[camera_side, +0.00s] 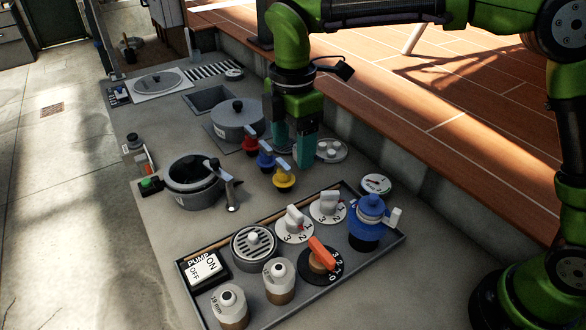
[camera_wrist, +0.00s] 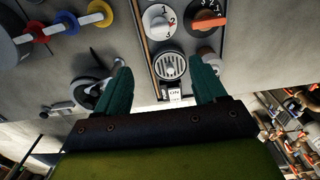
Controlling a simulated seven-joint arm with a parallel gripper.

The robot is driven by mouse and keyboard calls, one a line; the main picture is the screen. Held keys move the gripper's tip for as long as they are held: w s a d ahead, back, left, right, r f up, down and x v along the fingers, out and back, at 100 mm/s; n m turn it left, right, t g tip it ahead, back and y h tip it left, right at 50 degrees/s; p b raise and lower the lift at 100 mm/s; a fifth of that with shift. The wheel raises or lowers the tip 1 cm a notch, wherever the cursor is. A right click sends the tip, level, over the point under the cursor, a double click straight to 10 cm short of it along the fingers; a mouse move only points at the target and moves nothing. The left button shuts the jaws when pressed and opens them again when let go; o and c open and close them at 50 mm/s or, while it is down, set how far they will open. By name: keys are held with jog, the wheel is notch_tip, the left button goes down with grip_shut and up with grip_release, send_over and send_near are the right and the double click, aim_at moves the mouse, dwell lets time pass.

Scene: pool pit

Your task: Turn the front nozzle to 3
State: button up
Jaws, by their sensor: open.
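No dial is labelled as the front nozzle. The nearer white dial (camera_side: 294,224), marked 1, 2 and 3, has a white knob; it also shows in the wrist view (camera_wrist: 160,22). A second white dial (camera_side: 328,206) with a similar knob sits behind it to the right. A black dial with an orange lever (camera_side: 321,250) and numbers 0 to 3 sits in front; its lever also shows in the wrist view (camera_wrist: 209,21). My gripper (camera_side: 291,155) is open, empty and pointing down, beyond the tray and apart from all dials. Its spread fingers show in the wrist view (camera_wrist: 161,62).
Pots (camera_side: 193,181) stand to the left.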

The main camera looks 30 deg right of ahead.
aim_at(291, 209)
notch_tip(291, 209, down, 16)
jog(key=shift+f, duration=0.15)
dwell(0.3)
jog(key=c, duration=1.1)
jog(key=shift+o, duration=0.2)
jog(key=m, duration=0.6)
jog(key=shift+w, duration=0.15)
jog(key=m, duration=0.5)
jog(key=shift+w+m, duration=0.1)
jog(key=shift+m, duration=0.3)
